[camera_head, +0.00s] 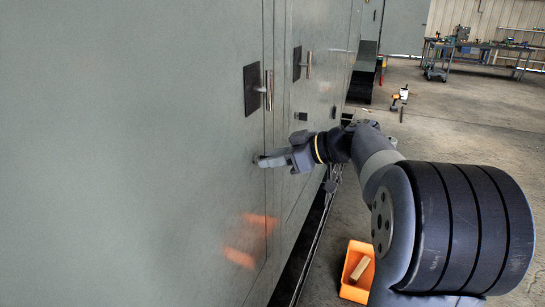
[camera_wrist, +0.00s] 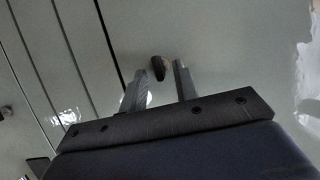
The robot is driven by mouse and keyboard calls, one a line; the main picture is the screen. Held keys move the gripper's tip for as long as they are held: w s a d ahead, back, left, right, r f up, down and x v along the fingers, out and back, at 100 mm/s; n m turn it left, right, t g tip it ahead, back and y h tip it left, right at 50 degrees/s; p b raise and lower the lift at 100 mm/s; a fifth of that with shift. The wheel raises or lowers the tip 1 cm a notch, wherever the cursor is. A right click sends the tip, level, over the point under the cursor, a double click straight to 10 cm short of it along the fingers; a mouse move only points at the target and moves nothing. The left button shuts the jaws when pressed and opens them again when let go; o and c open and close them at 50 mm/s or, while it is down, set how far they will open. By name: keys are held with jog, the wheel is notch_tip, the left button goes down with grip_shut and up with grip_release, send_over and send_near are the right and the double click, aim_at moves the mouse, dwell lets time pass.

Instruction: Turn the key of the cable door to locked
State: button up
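The key (camera_wrist: 158,67) is a small, dark brownish knob on the grey door face in the wrist view. My gripper (camera_wrist: 162,80) has its two grey fingers apart, one on each side of the key's near end. I see a gap between the key and the right finger; contact with the left finger cannot be told. In the head view my gripper (camera_head: 264,161) reaches the grey cabinet door (camera_head: 130,150), below its dark handle (camera_head: 258,90). The key is mostly hidden by the fingertips there. Its turned position cannot be read clearly.
A second dark handle (camera_head: 302,64) stands out from the neighbouring door, beyond the seam. An orange bin (camera_head: 346,287) holding a wooden block (camera_head: 360,268) is on the floor below my arm. A workbench (camera_head: 480,50) stands far back. The floor to the right is mostly open.

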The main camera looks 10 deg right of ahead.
jog(key=shift+w+a, duration=0.1)
jog(key=shift+a, duration=0.05)
grip_shut()
dwell(0.6)
jog(key=shift+w+d+f+m+g+y+p, duration=0.2)
jog(key=shift+m+g+y+p, duration=0.65)
jog(key=shift+m, duration=1.4)
jog(key=shift+w+d+f+m+g+y+p, duration=0.15)
jog(key=shift+f+m+g+y+p, duration=0.15)
jog(key=shift+m+y+p, duration=1.5)
jog(key=shift+w+d+f+m+g+y+p, duration=0.15)
jog(key=shift+m+g+y+p, duration=0.45)
jog(key=shift+m, duration=2.05)
jog(key=shift+a, duration=0.1)
